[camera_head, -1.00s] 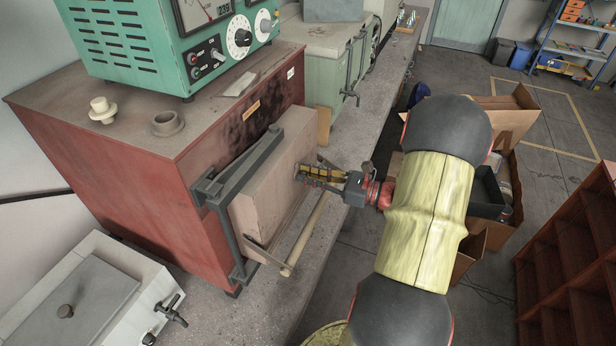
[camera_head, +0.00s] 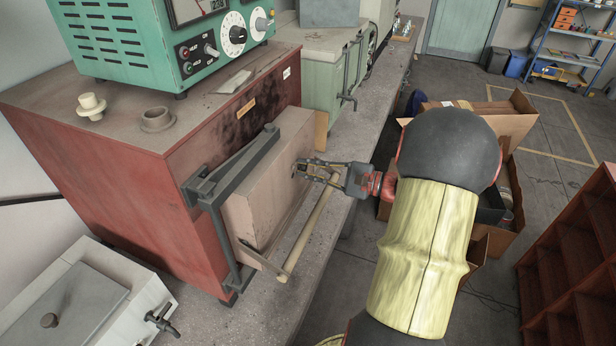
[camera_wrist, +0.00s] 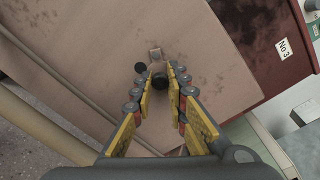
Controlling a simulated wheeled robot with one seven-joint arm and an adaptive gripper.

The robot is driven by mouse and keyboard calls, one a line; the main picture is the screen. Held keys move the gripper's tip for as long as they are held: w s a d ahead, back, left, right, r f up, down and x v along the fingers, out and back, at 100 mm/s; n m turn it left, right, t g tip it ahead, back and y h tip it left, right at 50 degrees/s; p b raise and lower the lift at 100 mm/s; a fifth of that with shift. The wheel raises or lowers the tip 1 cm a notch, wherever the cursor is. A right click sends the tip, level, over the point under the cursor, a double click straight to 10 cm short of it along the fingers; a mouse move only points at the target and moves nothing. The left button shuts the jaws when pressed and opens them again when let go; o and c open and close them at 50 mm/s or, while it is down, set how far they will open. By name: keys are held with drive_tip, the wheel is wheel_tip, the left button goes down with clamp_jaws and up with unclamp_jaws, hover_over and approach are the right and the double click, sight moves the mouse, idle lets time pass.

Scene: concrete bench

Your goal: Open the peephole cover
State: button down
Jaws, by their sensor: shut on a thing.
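The red furnace (camera_head: 120,165) has a pale block door (camera_head: 252,205) with a dark metal frame and hinge arm. My gripper (camera_head: 303,170) reaches in from the right to the front face of this door. In the wrist view my gripper (camera_wrist: 160,82) is shut on a small dark round knob (camera_wrist: 161,80), apparently the peephole cover's. A dark round spot (camera_wrist: 140,67), perhaps the peephole, lies just left of the fingertips, and a small pale square piece (camera_wrist: 155,54) just above. The fingers partly hide the cover, so its exact outline cannot be told.
A pale round bar (camera_head: 306,232) runs along the front of the door, below my gripper. A green control box (camera_head: 165,38) stands on the furnace. A white tank (camera_head: 80,305) is at lower left.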

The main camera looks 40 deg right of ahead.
drive_tip(key=shift+d+r+n+b, duration=0.1)
drive_tip(key=shift+r+n+b, duration=0.2)
drive_tip(key=shift+n+b, duration=1)
drive_tip(key=shift+d+r+n+b, duration=0.1)
drive_tip(key=shift+r+n+b, duration=0.2)
drive_tip(key=shift+n+b, duration=1)
drive_tip(key=shift+r+n, duration=0.1)
drive_tip(key=shift+n, duration=0.2)
drive_tip(key=c, duration=1.7)
unclamp_jaws()
drive_tip(key=shift+c, duration=0.2)
drive_tip(key=v, duration=1.2)
drive_tip(key=shift+a, duration=0.2)
